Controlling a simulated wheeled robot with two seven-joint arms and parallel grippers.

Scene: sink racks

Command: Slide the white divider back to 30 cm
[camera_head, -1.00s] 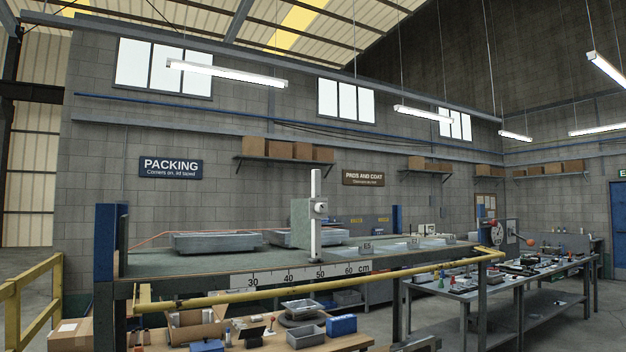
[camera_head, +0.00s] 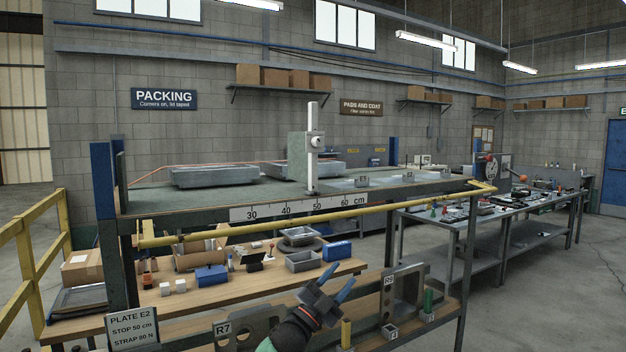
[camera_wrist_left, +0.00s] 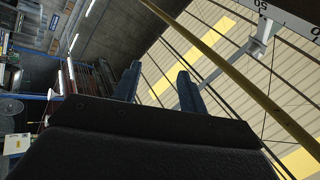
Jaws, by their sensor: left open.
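The white divider (camera_head: 312,150) is an upright post with a round knob, on the front edge of the green-topped bench (camera_head: 150,203). Its foot is near the 50 mark of the white cm scale (camera_head: 298,207); a grey-green plate stands beside it. My left gripper (camera_head: 338,282) is open and empty, below the bench edge and the yellow rail, well apart from the divider. Its two blue fingers also show spread in the left wrist view (camera_wrist_left: 157,78). Part of the scale (camera_wrist_left: 285,14) shows at that view's top right. My right gripper is not in view.
A yellow rail (camera_head: 300,223) runs along the bench front, between my left gripper and the divider. A lower shelf holds bins, boxes and a plate reading stop 50 cm (camera_head: 132,327).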

